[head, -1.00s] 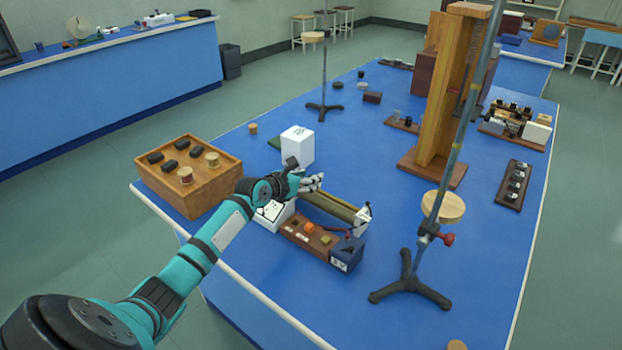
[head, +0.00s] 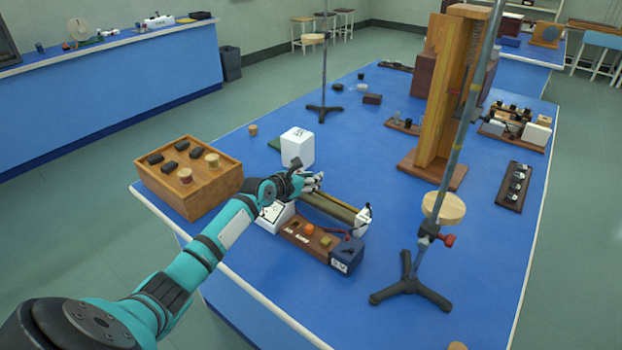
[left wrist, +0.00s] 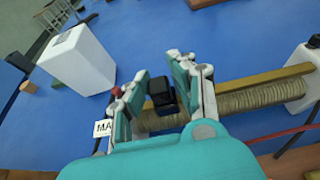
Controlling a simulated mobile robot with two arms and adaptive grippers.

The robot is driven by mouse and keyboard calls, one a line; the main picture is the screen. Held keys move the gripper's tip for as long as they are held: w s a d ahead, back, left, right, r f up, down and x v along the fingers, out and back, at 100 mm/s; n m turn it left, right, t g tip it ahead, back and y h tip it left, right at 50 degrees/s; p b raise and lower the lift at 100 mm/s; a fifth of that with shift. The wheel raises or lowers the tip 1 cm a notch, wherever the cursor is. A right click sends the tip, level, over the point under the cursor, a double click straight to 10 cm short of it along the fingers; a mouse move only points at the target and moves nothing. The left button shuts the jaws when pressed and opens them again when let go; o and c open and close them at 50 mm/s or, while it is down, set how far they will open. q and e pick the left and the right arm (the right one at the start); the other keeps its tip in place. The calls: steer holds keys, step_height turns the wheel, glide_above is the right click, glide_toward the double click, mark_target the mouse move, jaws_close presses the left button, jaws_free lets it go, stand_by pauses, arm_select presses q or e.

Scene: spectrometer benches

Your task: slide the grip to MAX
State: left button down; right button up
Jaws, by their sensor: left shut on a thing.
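The slide rheostat has a wire-wound coil (head: 328,208) between white end blocks, with a brass rail (left wrist: 272,77) along it in the left wrist view. The black grip (left wrist: 161,91) sits at the rail, between the fingers of my left gripper (left wrist: 172,82). In the head view my left gripper (head: 312,181) is at the rheostat's left end and hides the grip. The gripper is shut on the grip. A white label (left wrist: 103,128) reading "MA", its rest hidden, stands just left of the fingers in the left wrist view. My right gripper is not in view.
A white box (head: 297,146) stands behind the gripper. A wooden tray (head: 160,182) is on the left. A board with a dark blue block (head: 347,255) lies in front of the rheostat. A stand (head: 410,288) rises to the right.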

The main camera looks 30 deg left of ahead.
arm_select(q)
steer(key=a+p, duration=0.1)
steer(key=a, duration=0.2)
steer(key=shift+w+a, duration=0.15)
steer(key=shift+a, duration=0.05)
steer(key=shift+r, duration=0.1)
steer(key=shift+a, duration=0.1)
steer(key=c, duration=1.5)
jaws_free()
steer(key=o, duration=0.3)
steer(key=shift+a, duration=0.2)
steer(key=shift+o, duration=0.2)
steer(key=shift+d, duration=0.15)
